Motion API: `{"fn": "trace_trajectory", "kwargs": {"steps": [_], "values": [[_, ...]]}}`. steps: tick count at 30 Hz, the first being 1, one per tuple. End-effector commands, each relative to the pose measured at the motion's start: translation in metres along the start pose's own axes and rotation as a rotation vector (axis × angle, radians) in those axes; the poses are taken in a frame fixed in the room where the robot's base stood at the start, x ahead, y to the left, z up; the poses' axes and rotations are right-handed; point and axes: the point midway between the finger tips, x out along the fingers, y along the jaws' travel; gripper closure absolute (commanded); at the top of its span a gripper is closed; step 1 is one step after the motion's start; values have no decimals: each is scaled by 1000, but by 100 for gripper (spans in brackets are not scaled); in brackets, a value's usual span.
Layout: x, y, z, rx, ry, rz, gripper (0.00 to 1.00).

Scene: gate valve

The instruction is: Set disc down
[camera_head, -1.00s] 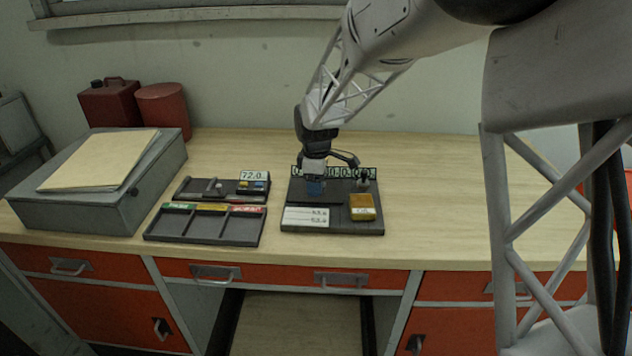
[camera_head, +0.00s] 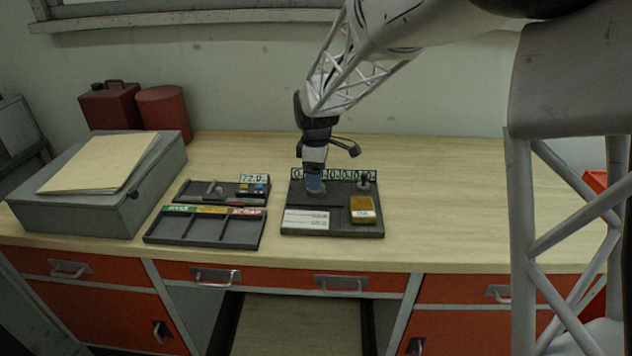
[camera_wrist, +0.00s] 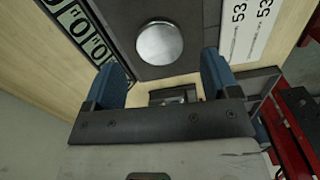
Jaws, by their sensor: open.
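The disc (camera_wrist: 160,42) is a round, shiny silver piece. In the wrist view it lies flat on the dark board (camera_wrist: 185,15), with no finger touching it. My gripper (camera_head: 315,178) is open above the left back part of the dark board (camera_head: 340,212). In the wrist view its two blue fingers (camera_wrist: 160,62) stand wide apart on either side of the disc, with a gap to each.
The board also bears a row of number tiles (camera_head: 335,174), a white printed card (camera_head: 306,219), a yellow block (camera_head: 362,208) and a small dark post (camera_head: 364,181). A sorting tray (camera_head: 205,241) with coloured labels is to the left. The table's right side is clear.

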Motion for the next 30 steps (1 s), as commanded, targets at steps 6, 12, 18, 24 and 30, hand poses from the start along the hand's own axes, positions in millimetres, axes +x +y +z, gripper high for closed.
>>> {"fn": "trace_trajectory", "kwargs": {"steps": [6, 12, 18, 24, 30], "values": [[-38, 0, 0, 0, 1, 3, 19], [-64, 0, 0, 0, 1, 2, 19], [-79, 0, 0, 0, 1, 1, 19], [-81, 0, 0, 0, 0, 1, 19], [-81, 0, 0, 0, 0, 1, 19]]}}
